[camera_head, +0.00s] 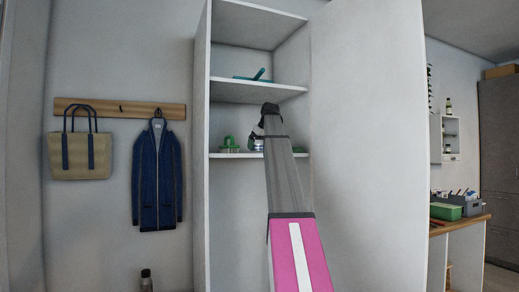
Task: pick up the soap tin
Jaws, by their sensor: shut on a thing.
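My arm reaches up and forward into the tall white cabinet, and my gripper (258,135) is at its middle shelf, partly hidden behind my own wrist. A small grey, metal-looking thing, seemingly the soap tin (257,146), shows at the gripper, just left of my arm. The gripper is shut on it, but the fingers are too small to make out. I cannot tell whether the tin touches the shelf.
A green object (230,146) stands on the middle shelf (225,156), close left of the gripper. A teal tool (255,77) lies on the shelf above. The cabinet's side wall (202,160) bounds the left, and a large white panel (365,150) the right.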

